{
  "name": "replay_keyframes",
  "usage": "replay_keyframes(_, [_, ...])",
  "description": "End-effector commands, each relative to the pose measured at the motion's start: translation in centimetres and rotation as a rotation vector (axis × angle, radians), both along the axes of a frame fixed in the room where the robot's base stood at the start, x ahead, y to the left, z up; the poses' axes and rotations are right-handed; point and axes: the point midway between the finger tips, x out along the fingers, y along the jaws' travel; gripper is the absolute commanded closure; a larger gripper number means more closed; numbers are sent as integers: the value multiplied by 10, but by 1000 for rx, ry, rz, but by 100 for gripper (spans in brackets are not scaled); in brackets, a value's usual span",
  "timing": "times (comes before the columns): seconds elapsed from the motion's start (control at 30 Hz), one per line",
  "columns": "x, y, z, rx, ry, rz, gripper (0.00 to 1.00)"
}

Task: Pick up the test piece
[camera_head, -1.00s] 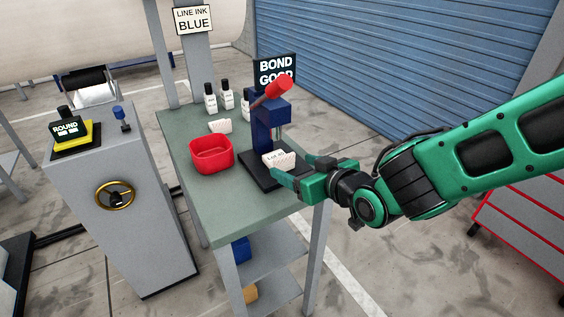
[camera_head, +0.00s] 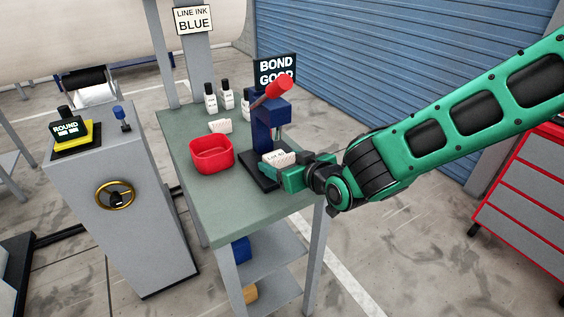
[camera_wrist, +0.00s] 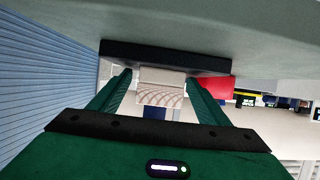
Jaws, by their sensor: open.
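My gripper (camera_head: 284,164) reaches in from the right at the piece. In the wrist view my gripper (camera_wrist: 160,83) has its two green fingers apart, one on each side of the white test piece (camera_wrist: 161,92). Narrow gaps seem to show between fingers and piece; contact cannot be told. The press's black base (camera_wrist: 165,54) lies just beyond the piece.
A red bin (camera_head: 211,155) stands left of the press on the green table (camera_head: 225,205). Another white piece (camera_head: 220,126) and several white bottles (camera_head: 227,98) are behind. A grey cabinet (camera_head: 120,200) with a gold handwheel (camera_head: 115,195) stands left. The table's front is clear.

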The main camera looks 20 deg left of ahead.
Motion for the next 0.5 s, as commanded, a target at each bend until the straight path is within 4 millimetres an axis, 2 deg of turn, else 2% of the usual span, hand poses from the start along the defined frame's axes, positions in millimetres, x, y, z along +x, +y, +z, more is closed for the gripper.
replay_keyframes(0.13, [0,0,0,0,0,0,32])
replay_keyframes(0.3, [0,-1,0,0,0,0,73])
replay_keyframes(0.4, [0,0,0,0,0,-1,79])
replay_keyframes(0.5, [0,-1,0,0,0,-1,79])
